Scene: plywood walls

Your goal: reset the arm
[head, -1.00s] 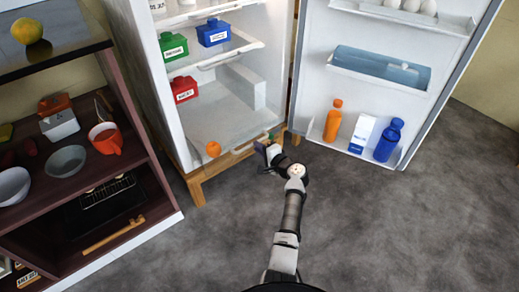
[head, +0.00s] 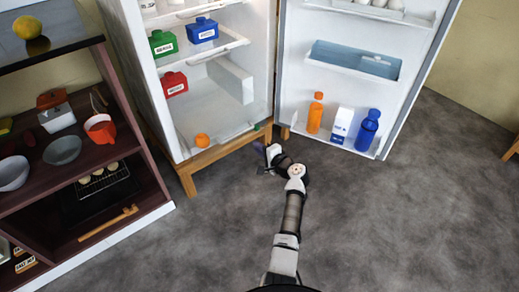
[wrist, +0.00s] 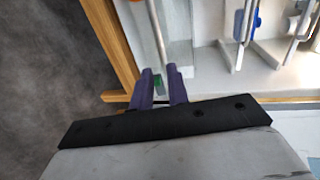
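My arm reaches forward over the grey floor in the head view, bent near its end. My gripper (head: 262,158) is low in front of the open fridge (head: 214,150), close to its wooden base. In the wrist view the two purple fingers (wrist: 161,78) stand apart with a gap between them. They hold nothing that I can make out. A small green patch shows behind the gap, seemingly on the fridge's lower edge. An orange fruit (head: 202,140) lies on the fridge floor, left of my gripper.
The open fridge door (head: 290,100) stands to the right, with an orange bottle (head: 315,113), a white carton (head: 342,125) and a blue bottle (head: 368,130). A dark shelf unit (head: 120,228) with dishes is at left. The floor (head: 400,220) at right is clear.

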